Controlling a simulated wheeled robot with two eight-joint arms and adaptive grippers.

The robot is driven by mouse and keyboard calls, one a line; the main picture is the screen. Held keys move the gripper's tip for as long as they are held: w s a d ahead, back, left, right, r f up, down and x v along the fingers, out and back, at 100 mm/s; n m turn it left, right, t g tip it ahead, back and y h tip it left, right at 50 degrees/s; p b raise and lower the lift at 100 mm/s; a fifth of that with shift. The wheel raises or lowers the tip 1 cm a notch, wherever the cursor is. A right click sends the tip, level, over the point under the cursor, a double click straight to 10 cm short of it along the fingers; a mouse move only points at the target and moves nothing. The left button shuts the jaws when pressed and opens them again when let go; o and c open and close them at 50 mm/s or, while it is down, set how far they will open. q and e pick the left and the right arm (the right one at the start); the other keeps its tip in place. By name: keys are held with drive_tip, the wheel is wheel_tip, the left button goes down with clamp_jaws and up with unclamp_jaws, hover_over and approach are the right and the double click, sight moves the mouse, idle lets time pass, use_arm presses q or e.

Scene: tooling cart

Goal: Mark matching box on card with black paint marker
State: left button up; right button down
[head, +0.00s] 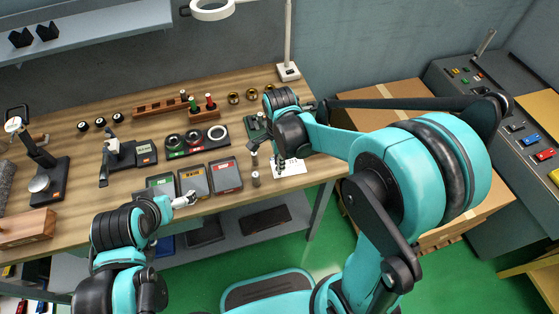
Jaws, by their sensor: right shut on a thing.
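The white card (292,169) lies near the right front of the wooden bench, partly covered by my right gripper. My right gripper (280,165) points down over the card's left part, shut on a dark slim thing that looks like the black paint marker. Its tip is too small to tell whether it touches the card. The boxes on the card cannot be read. My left gripper (186,200) is low at the bench's front edge, in front of the trays; its fingers are too small to tell open from shut.
Three trays, green-labelled (160,184), yellow-labelled (194,184) and red-labelled (226,177), lie left of the card. A small grey cylinder (256,179) stands between them and the card. Behind are ring gauges (193,138) and a wooden rack (158,107). A lamp base (288,72) stands at the back right.

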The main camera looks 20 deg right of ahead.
idle(0.5)
drive_tip(key=shift+r+p, duration=2.75)
drive_tip(key=shift+r, duration=0.75)
